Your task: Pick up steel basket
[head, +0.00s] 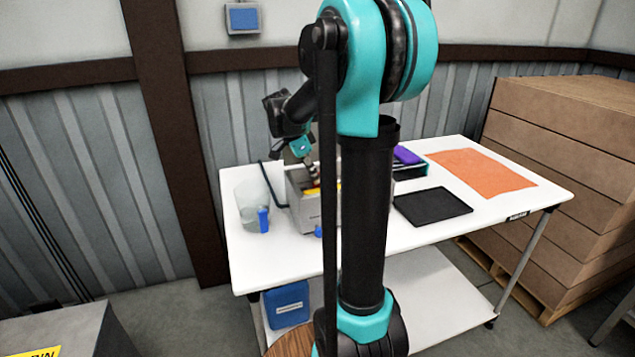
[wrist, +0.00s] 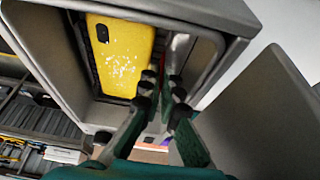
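A grey, open-topped metal-looking bin (head: 306,212), which may be the steel basket, stands on the white table in the head view, partly behind my arm. In the wrist view its grey rim (wrist: 218,67) frames a yellow case-like object (wrist: 125,55) and a narrow silvery piece (wrist: 178,48) inside. My gripper (wrist: 164,82) reaches to the opening, beside the yellow object and near the silvery piece. Its fingertips are close together with a narrow gap. I cannot tell whether anything is pinched between them. In the head view my gripper (head: 309,172) points down at the bin.
A clear container (head: 250,201) with a blue part stands left of the bin. A black pad (head: 432,206), an orange mat (head: 482,170) and a purple item (head: 407,155) lie to the right. Stacked cartons (head: 570,150) stand at the table's right. Another grey surface (wrist: 270,115) is close on the wrist view's right.

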